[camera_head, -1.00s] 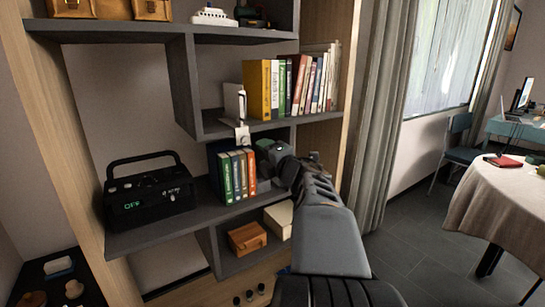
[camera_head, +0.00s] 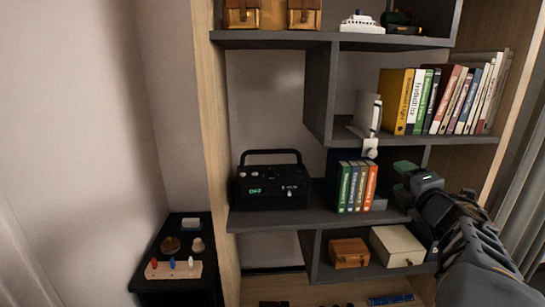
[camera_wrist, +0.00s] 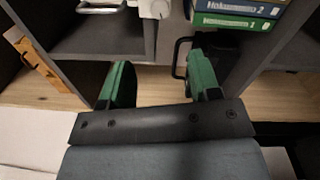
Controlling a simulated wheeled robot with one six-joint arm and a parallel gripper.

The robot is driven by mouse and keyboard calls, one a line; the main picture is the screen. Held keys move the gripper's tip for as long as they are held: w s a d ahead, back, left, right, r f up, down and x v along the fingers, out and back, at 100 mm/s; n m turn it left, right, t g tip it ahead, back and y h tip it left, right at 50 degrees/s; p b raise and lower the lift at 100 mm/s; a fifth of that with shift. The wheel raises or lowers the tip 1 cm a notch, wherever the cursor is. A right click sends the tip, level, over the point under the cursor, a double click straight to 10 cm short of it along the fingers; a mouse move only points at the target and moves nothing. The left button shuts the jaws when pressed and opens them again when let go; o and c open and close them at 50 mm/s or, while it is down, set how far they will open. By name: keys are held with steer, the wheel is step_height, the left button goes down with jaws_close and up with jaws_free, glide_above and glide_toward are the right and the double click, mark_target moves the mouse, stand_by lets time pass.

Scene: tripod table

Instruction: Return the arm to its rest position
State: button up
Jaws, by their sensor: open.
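My gripper (camera_head: 418,180) is at the right of the head view, in front of the shelf unit (camera_head: 275,222) and to the right of a short row of upright books (camera_head: 357,187). In the wrist view its two green fingers (camera_wrist: 160,85) stand wide apart with nothing between them. My arm reaches in from the lower right corner and hides part of the lower right shelf.
A black radio (camera_head: 272,186) stands left of the books. A wooden box (camera_head: 349,253) and a cream box (camera_head: 397,246) sit below. A white device (camera_head: 370,148) is at the upper shelf's edge. A black side table (camera_head: 160,240) stands left.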

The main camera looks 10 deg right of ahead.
steer(key=w+a+r+m+g+h+p, duration=0.1)
steer(key=a+r+m+g+h+p, duration=0.45)
steer(key=m+p, duration=0.95)
steer(key=s+a+m+g+y+p, duration=0.2)
steer(key=s+a+g+y+p, duration=0.2)
steer(key=a, duration=0.6)
steer(key=s+a+r+m+g+y+p, duration=0.1)
steer(key=s+a+g+y+p, duration=0.3)
steer(key=s+a+p, duration=0.4)
steer(key=a+m+g+p, duration=0.1)
steer(key=a+p, duration=0.1)
steer(key=shift+p, duration=0.35)
